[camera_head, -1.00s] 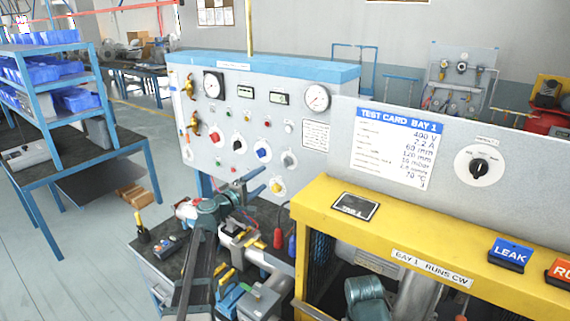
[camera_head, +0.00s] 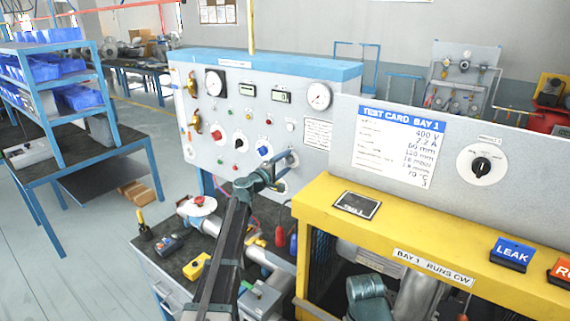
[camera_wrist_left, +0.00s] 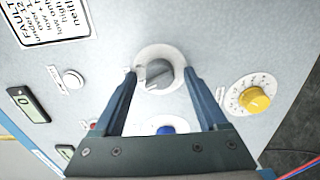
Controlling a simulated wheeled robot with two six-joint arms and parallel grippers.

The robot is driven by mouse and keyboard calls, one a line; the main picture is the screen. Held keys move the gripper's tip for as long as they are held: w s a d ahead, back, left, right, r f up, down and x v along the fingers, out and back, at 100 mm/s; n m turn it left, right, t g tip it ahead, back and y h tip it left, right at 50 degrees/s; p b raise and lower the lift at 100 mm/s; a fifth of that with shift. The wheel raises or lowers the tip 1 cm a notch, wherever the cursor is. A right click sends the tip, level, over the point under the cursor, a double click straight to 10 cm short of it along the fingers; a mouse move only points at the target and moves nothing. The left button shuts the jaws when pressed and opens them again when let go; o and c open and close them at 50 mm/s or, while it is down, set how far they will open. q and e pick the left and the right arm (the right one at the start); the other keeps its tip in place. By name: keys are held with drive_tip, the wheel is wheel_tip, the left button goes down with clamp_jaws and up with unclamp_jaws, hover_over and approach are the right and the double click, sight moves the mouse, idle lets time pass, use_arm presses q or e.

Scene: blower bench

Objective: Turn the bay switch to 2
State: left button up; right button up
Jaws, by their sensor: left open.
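In the left wrist view a grey knob (camera_wrist_left: 158,74) on a white round dial stands between the fingertips of my left gripper (camera_wrist_left: 160,80). The fingers are open, one on each side of the knob; I cannot tell whether they touch it. In the head view my left gripper (camera_head: 284,168) is up against the lower right of the grey test panel (camera_head: 232,130) and mostly covers this knob. Its label is too small to read. A black knob (camera_head: 481,167) on a white dial sits on the nearer panel at the right. My right gripper is out of view.
A blue knob (camera_wrist_left: 165,130) and a yellow knob (camera_wrist_left: 254,99) sit close to the grey one. Other knobs, gauges and displays fill the panel. A yellow frame (camera_head: 400,235) stands in front at the right. The bench (camera_head: 180,262) below holds tools.

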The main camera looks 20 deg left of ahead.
use_arm(q)
clamp_jaws()
idle(0.4)
drive_tip(key=m, duration=0.4)
drive_tip(key=shift+m, duration=2.4)
unclamp_jaws()
